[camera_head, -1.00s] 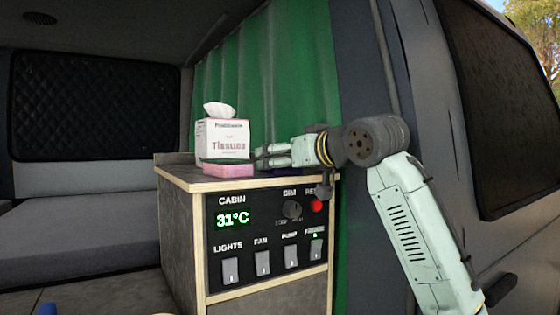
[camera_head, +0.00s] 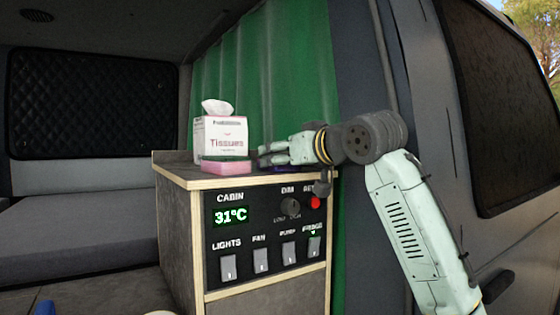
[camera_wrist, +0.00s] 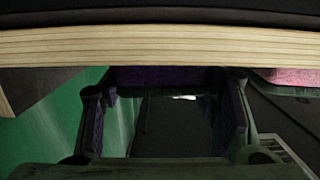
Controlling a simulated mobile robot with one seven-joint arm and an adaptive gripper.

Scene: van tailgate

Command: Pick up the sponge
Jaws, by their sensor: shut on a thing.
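The pink sponge (camera_head: 225,168) lies on the cabinet top, in front of the tissue box (camera_head: 221,137). In the wrist view a pink block (camera_wrist: 290,77), which looks like the sponge, shows at the right edge, outside the fingers. My gripper (camera_head: 264,157) is just right of the sponge, low over the cabinet top. Its fingers (camera_wrist: 164,108) also show in the wrist view. They are shut on a dark purple thing (camera_wrist: 165,77) that spans between the tips. Its full shape is hidden. A little purple also shows below the fingers in the head view.
The cabinet top (camera_head: 178,175) has a pale wooden edge. A switch panel (camera_head: 268,240) is on its front. A green curtain (camera_head: 270,75) hangs behind. The van's side wall is to the right, and a grey bench (camera_head: 80,240) stands at the left.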

